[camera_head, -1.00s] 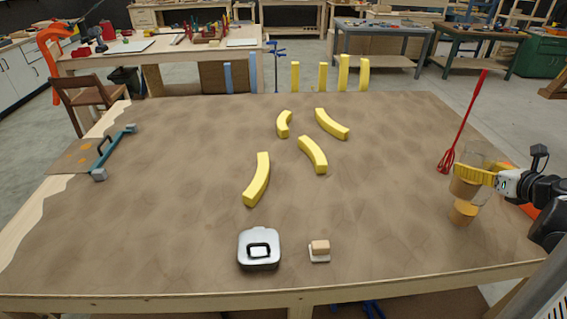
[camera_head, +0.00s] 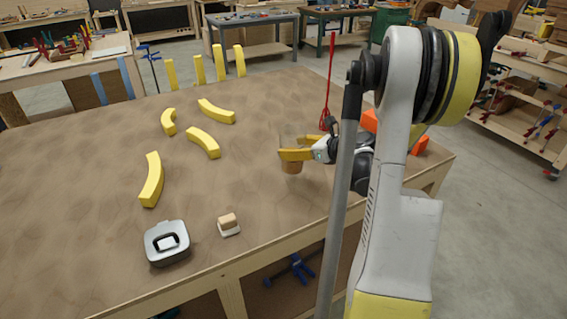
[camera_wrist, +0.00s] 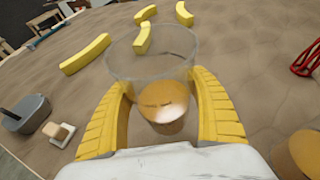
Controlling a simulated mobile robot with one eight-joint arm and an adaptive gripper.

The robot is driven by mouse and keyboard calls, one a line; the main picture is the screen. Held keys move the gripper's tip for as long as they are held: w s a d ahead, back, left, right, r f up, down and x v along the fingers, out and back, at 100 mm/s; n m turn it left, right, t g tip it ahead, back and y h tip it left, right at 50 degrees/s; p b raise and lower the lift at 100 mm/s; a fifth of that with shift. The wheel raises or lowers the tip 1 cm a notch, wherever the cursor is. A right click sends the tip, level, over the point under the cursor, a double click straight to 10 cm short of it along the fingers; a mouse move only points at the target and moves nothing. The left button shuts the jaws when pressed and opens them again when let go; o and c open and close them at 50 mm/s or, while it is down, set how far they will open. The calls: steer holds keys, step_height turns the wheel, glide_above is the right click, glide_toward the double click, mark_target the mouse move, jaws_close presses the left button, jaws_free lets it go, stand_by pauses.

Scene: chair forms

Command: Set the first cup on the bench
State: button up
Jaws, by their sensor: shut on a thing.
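My gripper (camera_head: 290,153) has yellow fingers and is shut on a clear cup (camera_head: 288,139) at the right part of the bench (camera_head: 80,180). The cup is see-through above the fingers, with an amber-brown lower part (camera_head: 291,167) below them. In the wrist view the cup's clear rim (camera_wrist: 150,50) stands between the yellow fingers (camera_wrist: 162,85), with a round amber part inside or beneath it. A second tan round thing (camera_wrist: 300,155) is cut off at the lower right of the wrist view. I cannot tell whether the held cup touches the bench.
Several yellow curved pieces (camera_head: 152,180) lie on the bench. A grey box-like device (camera_head: 167,243) and a small wooden block (camera_head: 229,223) are near the front edge. A red whisk-like tool (camera_head: 328,90) stands behind my gripper. Orange things (camera_head: 420,145) are right of my arm.

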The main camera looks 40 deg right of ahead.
steer(key=shift+w+a+f, duration=0.3)
steer(key=shift+w+f, duration=0.1)
steer(key=shift+w, duration=0.15)
steer(key=shift+w+a+f, duration=0.25)
steer(key=shift+w+f, duration=0.15)
steer(key=shift+w, duration=0.1)
steer(key=shift+f+b, duration=1)
steer(key=shift+f, duration=0.85)
steer(key=shift+f, duration=0.25)
steer(key=o, duration=0.9)
steer(key=shift+r, duration=0.1)
steer(key=shift+r, duration=0.1)
